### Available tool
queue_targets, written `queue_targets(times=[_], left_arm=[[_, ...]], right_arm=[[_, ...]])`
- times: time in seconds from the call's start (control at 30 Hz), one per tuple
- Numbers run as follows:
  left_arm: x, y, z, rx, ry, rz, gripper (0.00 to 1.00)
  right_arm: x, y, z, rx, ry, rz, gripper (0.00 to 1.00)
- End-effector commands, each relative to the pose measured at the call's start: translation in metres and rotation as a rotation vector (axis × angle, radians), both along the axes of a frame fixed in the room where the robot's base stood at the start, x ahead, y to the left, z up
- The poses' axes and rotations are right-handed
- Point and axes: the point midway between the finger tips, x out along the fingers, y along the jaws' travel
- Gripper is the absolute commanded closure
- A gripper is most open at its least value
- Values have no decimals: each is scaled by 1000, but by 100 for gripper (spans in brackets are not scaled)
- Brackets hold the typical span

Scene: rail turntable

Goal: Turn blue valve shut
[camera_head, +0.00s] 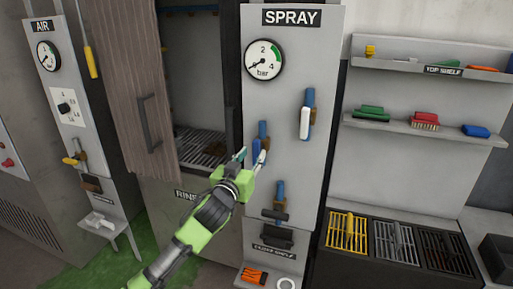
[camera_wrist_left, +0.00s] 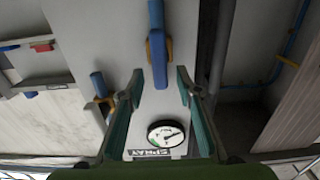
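The blue valve handle (camera_head: 256,151) is on the grey SPRAY panel (camera_head: 290,170), below and left of the pressure gauge (camera_head: 264,60). In the left wrist view the blue handle (camera_wrist_left: 158,60) lies in line with its blue pipe stub, with a brown body behind it. My left gripper (camera_head: 252,158) is in front of the handle and partly covers it in the head view. In the left wrist view its two fingers (camera_wrist_left: 158,100) are spread apart, with the handle showing between and beyond them. I cannot tell if they touch it. My right gripper is not in view.
A white-handled valve (camera_head: 304,123) is up and right on the panel; a black-handled valve (camera_head: 275,214) sits below, its handle crosswise. A wooden door (camera_head: 128,90) stands at left. Shelves with brushes (camera_head: 425,120) and coloured grates (camera_head: 347,232) are at right.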

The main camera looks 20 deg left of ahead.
Motion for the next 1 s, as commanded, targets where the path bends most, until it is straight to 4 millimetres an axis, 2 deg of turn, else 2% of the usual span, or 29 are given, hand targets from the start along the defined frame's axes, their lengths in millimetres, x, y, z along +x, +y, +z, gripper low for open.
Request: queue_targets(times=[0.1, 0.3, 0.5, 0.77, 0.8, 0.9, 1.0], left_arm=[[18, -1, 2, -1, 0, 0, 68], [38, -1, 1, 0, -1, 0, 68], [45, -2, 0, 0, 0, 0, 68], [46, -2, 0, -1, 0, -1, 68], [46, -2, 0, -1, 0, -1, 78], [46, -2, 0, -1, 0, -1, 100], [46, -2, -1, -1, 1, -1, 100]], right_arm=[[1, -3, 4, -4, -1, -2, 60], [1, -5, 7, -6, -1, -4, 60], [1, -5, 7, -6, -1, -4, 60], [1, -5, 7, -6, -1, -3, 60], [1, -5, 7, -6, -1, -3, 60], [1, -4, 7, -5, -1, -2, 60], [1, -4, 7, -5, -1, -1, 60]])
